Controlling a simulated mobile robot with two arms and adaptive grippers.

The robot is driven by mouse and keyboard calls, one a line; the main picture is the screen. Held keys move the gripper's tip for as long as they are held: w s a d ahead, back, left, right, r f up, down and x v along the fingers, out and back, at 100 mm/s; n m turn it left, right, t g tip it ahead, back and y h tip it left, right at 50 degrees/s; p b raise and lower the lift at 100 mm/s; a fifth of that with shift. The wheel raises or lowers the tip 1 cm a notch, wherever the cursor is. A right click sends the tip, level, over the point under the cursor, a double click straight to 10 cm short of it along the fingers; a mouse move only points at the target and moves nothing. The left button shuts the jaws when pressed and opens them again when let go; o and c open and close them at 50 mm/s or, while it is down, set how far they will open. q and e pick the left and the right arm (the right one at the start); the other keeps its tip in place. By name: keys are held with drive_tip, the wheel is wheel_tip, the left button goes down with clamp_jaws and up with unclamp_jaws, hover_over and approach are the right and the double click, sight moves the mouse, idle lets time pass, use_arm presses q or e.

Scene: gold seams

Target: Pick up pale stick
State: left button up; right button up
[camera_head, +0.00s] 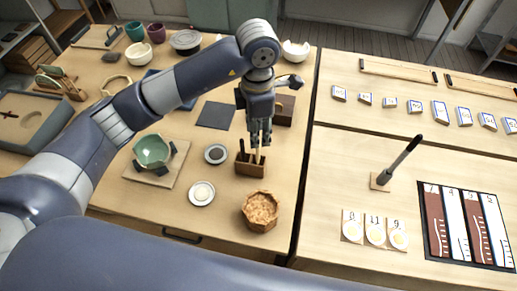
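My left gripper (259,140) points down over a small brown wooden holder (250,169) near the middle of the view. A pale stick (258,155) stands upright in the holder, directly below the fingertips. Its top is hidden by the fingers, so I cannot tell whether they touch it or are shut on it. A darker stick (241,150) stands in the holder, left of the pale one. My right gripper is not in view.
A green bowl (152,151) on a board stands to the left. Two small round dishes, one with dark contents (215,154) and one pale (201,193), lie nearby. A basket (261,210) is in front of the holder. The right table (340,175) holds cards and a pen stand.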

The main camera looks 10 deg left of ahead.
use_arm(q)
drive_tip(key=p, duration=0.1)
hover_over(258, 160)
drive_tip(key=f, duration=0.5)
drive_tip(key=shift+w+a+f, duration=0.1)
drive_tip(key=shift+w, duration=0.2)
drive_tip(key=shift+f+p, duration=0.35)
drive_tip(key=shift+p, duration=0.15)
wheel_tip(258, 160, down, 4)
drive_tip(key=shift+r+p, duration=0.2)
drive_tip(key=shift+p, duration=0.7)
drive_tip(key=shift+f, duration=0.5)
clamp_jaws()
